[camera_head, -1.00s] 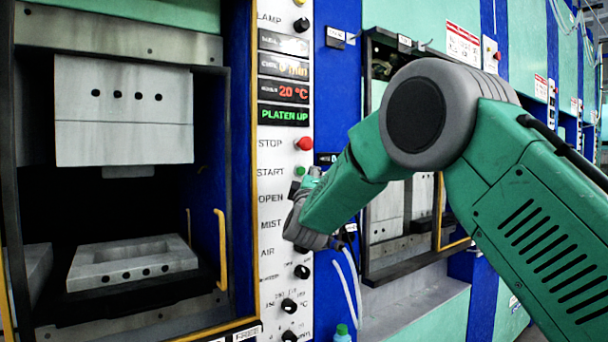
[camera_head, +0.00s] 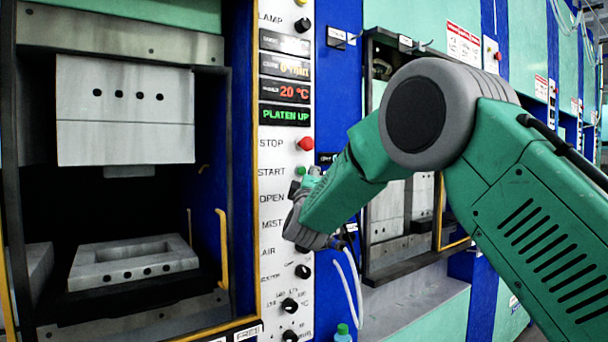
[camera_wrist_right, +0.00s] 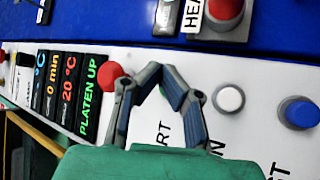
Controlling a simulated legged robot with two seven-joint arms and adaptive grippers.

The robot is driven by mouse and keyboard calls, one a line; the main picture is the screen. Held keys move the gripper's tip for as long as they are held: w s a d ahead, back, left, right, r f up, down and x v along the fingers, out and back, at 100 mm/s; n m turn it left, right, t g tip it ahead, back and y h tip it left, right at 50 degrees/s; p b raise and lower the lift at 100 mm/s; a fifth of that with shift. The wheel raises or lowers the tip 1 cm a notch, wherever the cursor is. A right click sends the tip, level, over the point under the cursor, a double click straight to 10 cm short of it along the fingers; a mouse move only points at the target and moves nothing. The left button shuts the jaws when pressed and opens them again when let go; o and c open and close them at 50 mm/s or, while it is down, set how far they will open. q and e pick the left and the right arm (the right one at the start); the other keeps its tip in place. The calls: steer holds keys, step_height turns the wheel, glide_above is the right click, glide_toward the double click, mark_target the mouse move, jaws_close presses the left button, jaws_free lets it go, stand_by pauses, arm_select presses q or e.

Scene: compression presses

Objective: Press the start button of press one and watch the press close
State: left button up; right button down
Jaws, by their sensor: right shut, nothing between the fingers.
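Press one stands at the left of the head view, its upper block (camera_head: 125,110) raised well above the lower block (camera_head: 130,265). The press's display (camera_head: 285,115) reads PLATEN UP. The green start button (camera_head: 300,171) sits on the white panel beside the word START. My right gripper (camera_wrist_right: 162,78) is shut and empty, its fingertips together close to the panel by the START lettering. In the wrist view the fingers cover most of the start button area, so contact cannot be told. In the head view my arm partly hides the hand. My left gripper is not in view.
The red stop button (camera_head: 305,144) is just above START, and it also shows in the wrist view (camera_wrist_right: 112,75). A white button (camera_wrist_right: 228,98) and a blue button (camera_wrist_right: 299,111) lie to the right. Black knobs (camera_head: 302,271) sit lower. A second press (camera_head: 395,205) stands behind my arm.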

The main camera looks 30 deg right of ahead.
steer(key=shift+w+a+r+p, duration=0.25)
steer(key=shift+w+a+p, duration=0.15)
steer(key=shift+a, duration=0.2)
steer(key=shift+d, duration=0.2)
